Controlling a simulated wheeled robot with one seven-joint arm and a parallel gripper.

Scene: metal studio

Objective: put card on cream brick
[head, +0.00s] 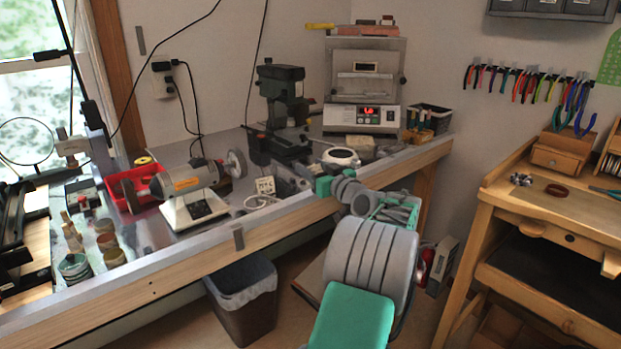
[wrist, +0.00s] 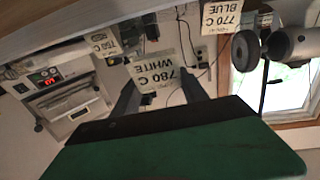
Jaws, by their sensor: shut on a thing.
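My gripper (head: 324,184) reaches over the front edge of the metal-topped bench in the head view. In the wrist view its two dark fingers (wrist: 160,80) close on a pale card (wrist: 157,72) marked "780 C WHITE". My arm hides the held card in the head view. A cream block (head: 360,143), which looks like the brick, lies in front of the kiln at the back right of the bench. Another card (head: 265,186) stands on the bench left of my gripper. The wrist view shows cards marked "770 C BLUE" (wrist: 222,14) and "750 C" (wrist: 103,41).
A kiln (head: 362,90) with a red display stands behind the cream block. A round white-topped object (head: 341,157) lies near the block. A green drill press (head: 281,105) and a polishing motor (head: 188,182) stand further left. A black bin (head: 243,300) is below.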

